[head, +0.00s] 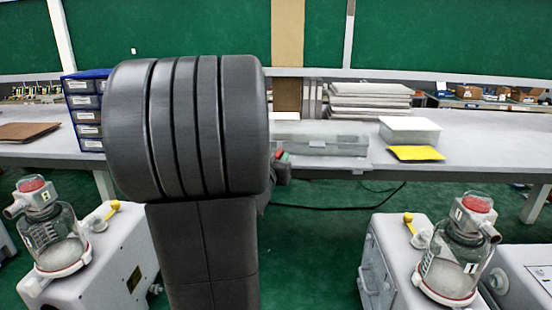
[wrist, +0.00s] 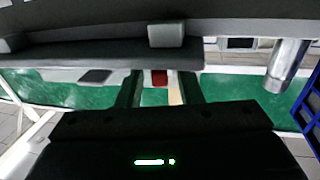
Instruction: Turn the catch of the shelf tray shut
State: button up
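In the wrist view the two dark fingers of my gripper (wrist: 160,92) stand apart. A small red piece (wrist: 159,77) shows between them, with a gap on either side; I cannot tell if it is the catch. A pale grey block (wrist: 166,34) sits just above, on the edge of a long grey slab (wrist: 90,57). In the head view a low grey translucent case (head: 325,138), possibly the shelf tray, lies on the bench right of my arm. A small red part (head: 281,154) shows at my arm's edge. My arm hides the gripper there.
The long bench (head: 475,150) carries blue drawers (head: 86,110), a white box (head: 409,131), a yellow sheet (head: 416,153) and stacked panels (head: 368,102). Canister pumps stand at lower left (head: 62,245) and lower right (head: 457,255). A cable (head: 340,207) hangs under the bench.

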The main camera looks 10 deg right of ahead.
grip_shut()
jog(key=shift+f+y+b, duration=0.15)
jog(key=shift+y+b, duration=0.15)
jog(key=shift+b, duration=0.15)
jog(key=shift+d+f+n+t+y+b, duration=0.15)
jog(key=shift+n+t+y+b, duration=0.25)
jog(key=shift+b, duration=0.8)
jog(key=shift+n+t+y+b, duration=0.35)
jog(key=shift+y+b, duration=0.25)
jog(key=shift+b, duration=0.5)
jog(key=shift+d+n+y+b, duration=0.1)
jog(key=shift+n+y+b, duration=0.25)
jog(key=shift+b, duration=0.65)
jog(key=shift+s+r+n+y+b, duration=0.1)
jog(key=shift+r+n+y+b, duration=0.3)
jog(key=shift+b, duration=0.85)
jog(key=shift+o, duration=0.8)
grip_release()
jog(key=shift+f, duration=0.1)
